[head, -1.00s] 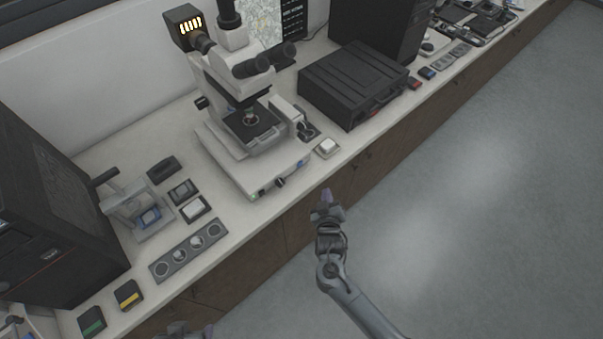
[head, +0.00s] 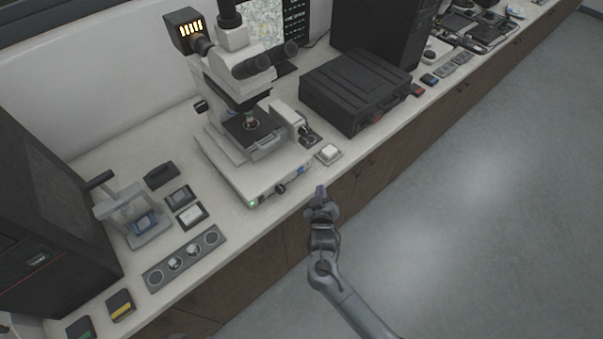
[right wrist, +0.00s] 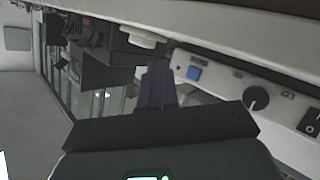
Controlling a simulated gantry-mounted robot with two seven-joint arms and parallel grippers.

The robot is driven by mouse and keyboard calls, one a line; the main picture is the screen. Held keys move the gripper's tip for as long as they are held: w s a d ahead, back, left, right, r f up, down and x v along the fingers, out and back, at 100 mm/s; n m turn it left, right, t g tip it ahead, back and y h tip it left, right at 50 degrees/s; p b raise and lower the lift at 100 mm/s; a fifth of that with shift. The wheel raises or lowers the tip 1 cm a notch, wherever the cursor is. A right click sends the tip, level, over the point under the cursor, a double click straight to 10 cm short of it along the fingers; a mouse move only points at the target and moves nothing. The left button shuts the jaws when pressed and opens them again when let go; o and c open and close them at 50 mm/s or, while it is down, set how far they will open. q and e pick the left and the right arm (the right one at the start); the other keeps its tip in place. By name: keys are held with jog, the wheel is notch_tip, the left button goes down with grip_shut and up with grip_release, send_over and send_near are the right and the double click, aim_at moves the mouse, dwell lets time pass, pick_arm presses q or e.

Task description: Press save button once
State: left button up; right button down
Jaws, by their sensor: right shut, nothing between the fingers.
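A white button on a small light base (head: 328,152) sits on the bench to the right of the microscope (head: 250,150), near the front edge. A small blue button (head: 301,170) is on the front face of the microscope base; it also shows in the right wrist view (right wrist: 194,72). I cannot read which one is the save button. My right gripper (head: 320,192) is shut and empty, just in front of the bench edge, apart from both buttons. In the right wrist view its dark fingers (right wrist: 156,84) appear left of the blue button. My left gripper is not in view.
A black case (head: 355,88) stands right of the microscope. A knob (right wrist: 256,97) and a black rocker switch (right wrist: 310,122) are on the microscope base front. A grey strip with round wells (head: 184,258) lies at left. The floor side is clear.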

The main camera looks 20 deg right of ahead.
aim_at(301, 170)
jog(key=w, duration=0.1)
jog(key=w+a+b, duration=0.1)
jog(key=w+b, duration=0.1)
jog(key=shift+a+f, duration=0.2)
jog(key=shift+a, duration=0.05)
jog(key=shift+w+a+r+b, duration=0.1)
jog(key=shift+w+a+b, duration=0.2)
jog(key=shift+w, duration=0.25)
jog(key=shift+w+a+r+b, duration=0.1)
jog(key=shift+w+a+b, duration=0.05)
jog(key=shift+w+b, duration=0.35)
jog(key=shift+w, duration=0.15)
dwell(0.8)
jog(key=shift+w+a, duration=0.15)
jog(key=shift+w+a, duration=0.15)
jog(key=shift+w, duration=0.1)
